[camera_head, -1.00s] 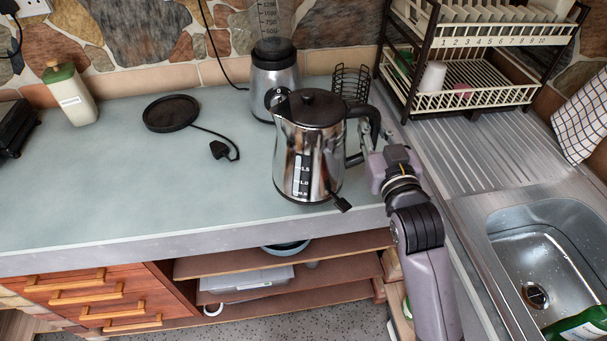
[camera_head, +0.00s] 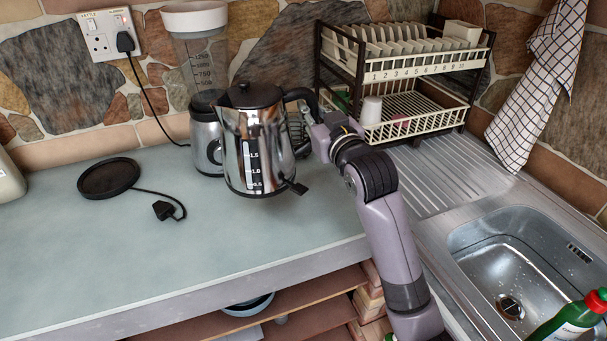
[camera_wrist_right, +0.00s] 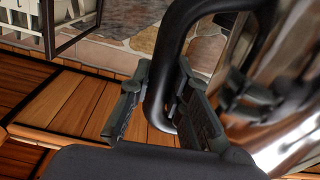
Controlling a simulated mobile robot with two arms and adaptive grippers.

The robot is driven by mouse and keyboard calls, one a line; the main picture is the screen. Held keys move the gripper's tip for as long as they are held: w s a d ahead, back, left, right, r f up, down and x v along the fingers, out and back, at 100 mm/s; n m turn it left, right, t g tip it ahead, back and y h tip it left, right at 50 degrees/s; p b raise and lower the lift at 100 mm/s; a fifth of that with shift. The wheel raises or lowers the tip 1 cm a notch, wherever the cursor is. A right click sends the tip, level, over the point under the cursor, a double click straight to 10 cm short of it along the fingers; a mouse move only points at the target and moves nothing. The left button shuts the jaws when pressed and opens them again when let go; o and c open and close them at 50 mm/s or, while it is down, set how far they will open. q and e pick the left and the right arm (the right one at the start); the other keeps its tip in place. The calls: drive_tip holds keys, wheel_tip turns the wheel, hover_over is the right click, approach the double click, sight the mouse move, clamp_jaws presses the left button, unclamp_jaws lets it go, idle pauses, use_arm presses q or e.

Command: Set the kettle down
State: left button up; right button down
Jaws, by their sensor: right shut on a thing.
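The shiny steel kettle (camera_head: 252,150) with black lid and handle is upright in the head view, over the counter in front of the blender. My right gripper (camera_head: 322,130) is shut on the kettle's black handle, at its right side. In the right wrist view, the handle (camera_wrist_right: 160,75) passes between the two fingers of my right gripper (camera_wrist_right: 165,110). Whether the kettle's bottom touches the counter is hard to tell. The round black kettle base (camera_head: 108,178) lies empty on the counter to the left, with a cord and plug. My left gripper is out of view.
The blender (camera_head: 207,130) stands close behind and left of the kettle. A dish rack (camera_head: 415,128) stands at the back right, beside the sink (camera_head: 500,260). A wall socket (camera_head: 105,35) is at the upper left. The counter (camera_head: 200,255) is clear in front.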

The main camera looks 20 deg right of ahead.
wheel_tip(320, 180, down, 13)
drive_tip(key=shift+f, duration=0.15)
idle(0.4)
drive_tip(key=c, duration=2)
unclamp_jaws()
drive_tip(key=shift+f, duration=0.35)
drive_tip(key=o, duration=0.5)
drive_tip(key=shift+r, duration=0.15)
drive_tip(key=s, duration=0.4)
drive_tip(key=s+b, duration=0.1)
drive_tip(key=s, duration=0.7)
drive_tip(key=shift+d+r+b, duration=0.1)
drive_tip(key=shift+d+b, duration=0.15)
drive_tip(key=shift+b, duration=0.05)
